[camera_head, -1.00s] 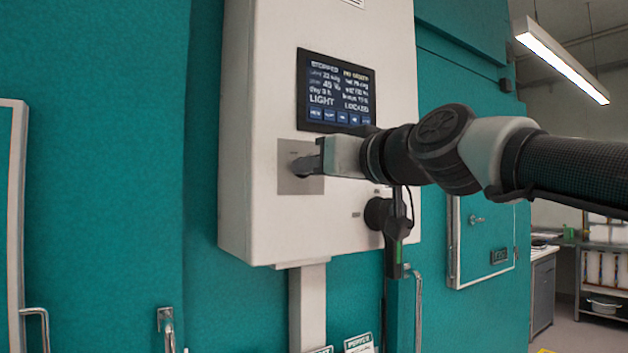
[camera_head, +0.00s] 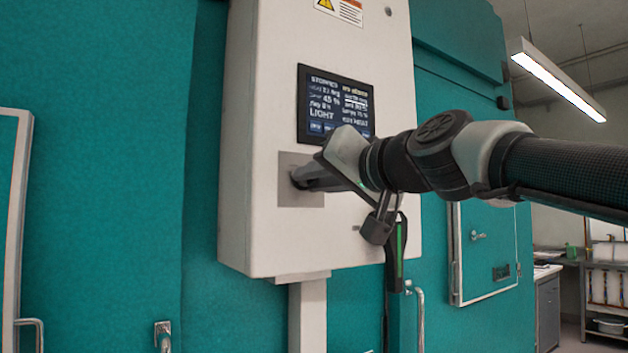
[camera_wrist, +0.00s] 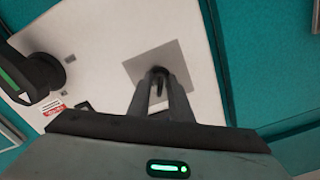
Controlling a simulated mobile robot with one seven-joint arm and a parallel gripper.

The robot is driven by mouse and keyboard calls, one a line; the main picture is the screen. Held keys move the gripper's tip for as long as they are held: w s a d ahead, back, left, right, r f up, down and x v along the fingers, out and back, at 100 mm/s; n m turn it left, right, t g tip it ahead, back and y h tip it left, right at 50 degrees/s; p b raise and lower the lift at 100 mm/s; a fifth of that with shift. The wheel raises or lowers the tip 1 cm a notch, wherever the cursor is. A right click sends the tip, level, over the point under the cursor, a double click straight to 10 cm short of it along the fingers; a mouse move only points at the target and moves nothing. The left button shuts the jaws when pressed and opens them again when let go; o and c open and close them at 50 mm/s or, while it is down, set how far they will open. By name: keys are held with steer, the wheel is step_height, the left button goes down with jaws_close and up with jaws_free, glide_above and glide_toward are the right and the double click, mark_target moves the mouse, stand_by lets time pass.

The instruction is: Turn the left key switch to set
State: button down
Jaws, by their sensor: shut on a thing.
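The left key switch sits on a grey square plate (camera_head: 290,202) low on the left of the white control box (camera_head: 255,110). My gripper (camera_head: 300,180) is shut on the switch's dark key (camera_wrist: 158,82), with its fingers at the plate. In the wrist view the fingers (camera_wrist: 158,88) close around the key, and the plate (camera_wrist: 172,57) looks turned in the picture. The fingers hide most of the key and any position marks. The screen (camera_head: 322,88) above shows "LIGHT"; its smaller text is hard to read.
Teal chamber walls (camera_head: 95,100) surround the box. A door handle (camera_head: 163,332) is at lower left. A bench (camera_head: 548,300) and shelf stand far right.

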steer(key=shift+f, duration=0.15)
steer(key=c, duration=1.9)
jaws_free()
steer(key=shift+c, duration=0.2)
steer(key=v, duration=1.7)
steer(key=shift+s, duration=0.2)
steer(key=shift+d, duration=0.15)
steer(key=s+f+g+h, duration=0.3)
steer(key=f+g+h, duration=0.35)
steer(key=f, duration=2.65)
steer(key=s+d+f+g+h, duration=0.2)
steer(key=s+d+f, duration=0.1)
steer(key=f, duration=0.3)
steer(key=s+d+f+g+h, duration=0.1)
steer(key=s+d+f+h, duration=0.15)
steer(key=f, duration=0.25)
step_height(320, 180, up, 19)
steer(key=y+p, duration=0.1)
steer(key=p, duration=1.7)
steer(key=shift+s+a+m+p, duration=0.2)
steer(key=shift+a+m+p, duration=0.1)
